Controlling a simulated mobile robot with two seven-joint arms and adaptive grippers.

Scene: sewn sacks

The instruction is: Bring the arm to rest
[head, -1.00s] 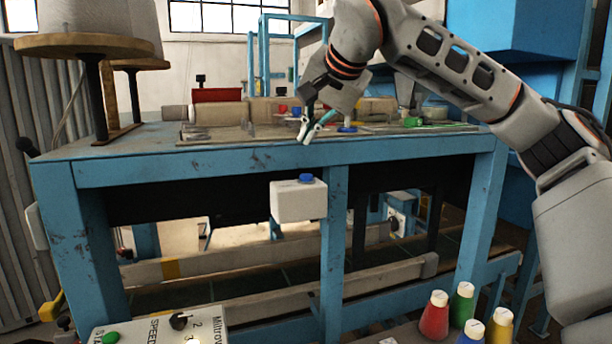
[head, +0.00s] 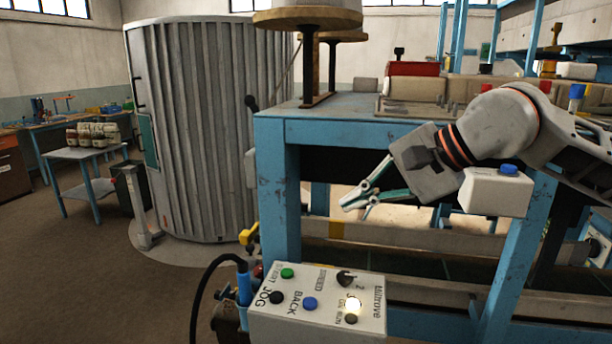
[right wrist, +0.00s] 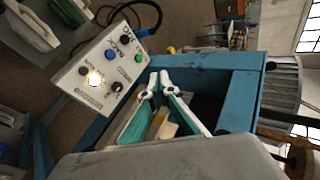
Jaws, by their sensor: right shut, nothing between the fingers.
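My right arm comes in from the right in the head view, in front of the blue machine table (head: 345,129). My right gripper (head: 352,202) points left, below the table top and in front of the open frame. Its teal, pale-tipped fingers are shut and hold nothing. In the right wrist view the gripper (right wrist: 155,84) shows against the blue frame, its pale tips close together. My left gripper is in neither view.
A control box (head: 318,305) with coloured buttons and a lit lamp stands at the front, below the gripper. A white box with a blue button (head: 496,192) is by my wrist. A ribbed grey cabinet (head: 205,130) stands left, with open floor (head: 90,270) before it.

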